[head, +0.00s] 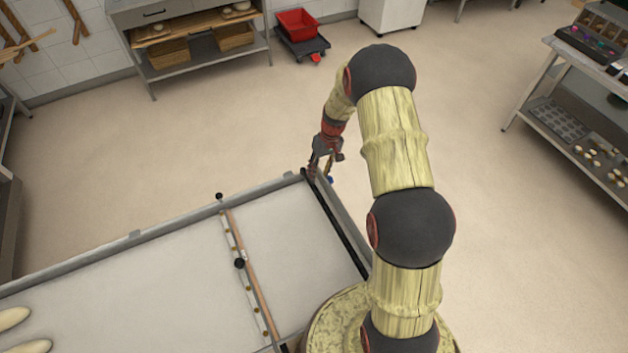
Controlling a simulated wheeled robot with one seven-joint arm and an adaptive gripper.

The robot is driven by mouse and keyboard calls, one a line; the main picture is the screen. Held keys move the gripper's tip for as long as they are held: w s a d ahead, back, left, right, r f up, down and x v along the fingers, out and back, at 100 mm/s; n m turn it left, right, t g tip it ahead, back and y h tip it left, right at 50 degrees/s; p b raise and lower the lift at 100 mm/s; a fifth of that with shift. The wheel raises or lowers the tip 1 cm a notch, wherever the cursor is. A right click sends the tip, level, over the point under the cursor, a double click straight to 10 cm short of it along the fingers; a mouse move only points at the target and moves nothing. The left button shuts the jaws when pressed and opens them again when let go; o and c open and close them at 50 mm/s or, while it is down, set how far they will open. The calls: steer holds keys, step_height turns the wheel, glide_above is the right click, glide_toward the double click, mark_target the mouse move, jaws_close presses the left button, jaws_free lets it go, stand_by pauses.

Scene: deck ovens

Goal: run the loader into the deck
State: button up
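The loader (160,228) is a pale flat bed in a grey metal frame, reaching from the lower left to the middle of the head view. A black bar (336,226) runs along its right end. A crossbar with a wooden strip (248,270) and black knobs lies across the bed. Two pale long loaves (14,318) lie at its far left, cut off by the picture edge. My gripper (320,172) points down at the upper end of the black bar. It is small and dark here, so its grip and any contact are unclear. No oven deck opening is clearly visible.
A metal table with baskets (168,54) stands at the back left, beside a red crate (297,23) on a low dolly. A white cabinet (392,14) is at the back. A shelved rack (575,120) stands at the right. The floor between is clear.

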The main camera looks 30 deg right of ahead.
mark_target(315, 187)
steer(key=f, duration=0.2)
steer(key=a+f, duration=0.1)
steer(key=f, duration=0.2)
steer(key=f+b, duration=0.1)
steer(key=f, duration=0.1)
steer(key=shift+a+f, duration=0.2)
steer(key=shift+a, duration=0.05)
steer(key=shift+c, duration=0.2)
jaws_close()
stand_by(0.5)
